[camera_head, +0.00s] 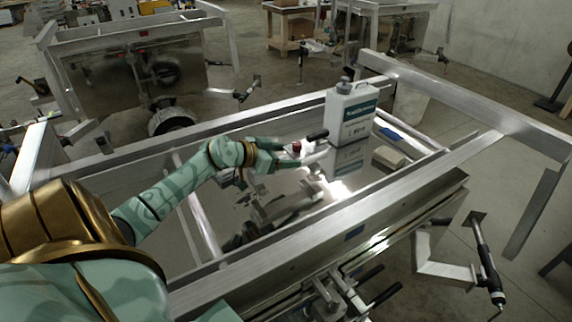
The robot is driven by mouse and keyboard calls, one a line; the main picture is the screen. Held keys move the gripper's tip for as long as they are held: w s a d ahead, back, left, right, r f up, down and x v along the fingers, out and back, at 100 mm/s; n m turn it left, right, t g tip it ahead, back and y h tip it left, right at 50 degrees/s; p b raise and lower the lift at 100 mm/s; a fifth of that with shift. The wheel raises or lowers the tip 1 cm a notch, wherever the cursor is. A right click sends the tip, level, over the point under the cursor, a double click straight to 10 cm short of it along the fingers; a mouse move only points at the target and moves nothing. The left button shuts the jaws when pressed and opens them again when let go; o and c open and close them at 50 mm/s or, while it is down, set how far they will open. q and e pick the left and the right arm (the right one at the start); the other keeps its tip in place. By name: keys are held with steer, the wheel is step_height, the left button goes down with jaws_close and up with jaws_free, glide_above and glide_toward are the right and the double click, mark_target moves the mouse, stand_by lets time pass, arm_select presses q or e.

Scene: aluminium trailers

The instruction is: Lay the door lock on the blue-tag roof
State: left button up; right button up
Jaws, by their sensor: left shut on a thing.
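My left gripper (288,156) reaches in from the left over the shiny panel of the near trailer. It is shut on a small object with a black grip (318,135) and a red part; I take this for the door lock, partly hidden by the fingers. It appears to be held above the panel. My right gripper is not in view.
Raised aluminium rails border the panel. Another trailer (130,40) stands behind at left; a wooden table (287,10) is farther back.

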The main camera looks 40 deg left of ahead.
arm_select(q)
steer(key=shift+w+f, duration=0.4)
steer(key=shift+f, duration=0.1)
steer(key=f+b, duration=0.1)
steer(key=f, duration=0.2)
steer(key=shift+w+a+f+b, duration=0.2)
steer(key=shift+f+b, duration=0.05)
steer(key=shift+b, duration=0.15)
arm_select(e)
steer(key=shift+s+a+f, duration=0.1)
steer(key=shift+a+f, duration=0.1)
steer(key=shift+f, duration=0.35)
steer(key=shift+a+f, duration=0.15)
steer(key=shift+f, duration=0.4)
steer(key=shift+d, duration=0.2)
arm_select(q)
steer(key=o, duration=1.5)
steer(key=shift+f, duration=0.1)
steer(key=shift+s, duration=0.1)
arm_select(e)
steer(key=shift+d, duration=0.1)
arm_select(q)
steer(key=p+v, duration=0.2)
steer(key=v, duration=1)
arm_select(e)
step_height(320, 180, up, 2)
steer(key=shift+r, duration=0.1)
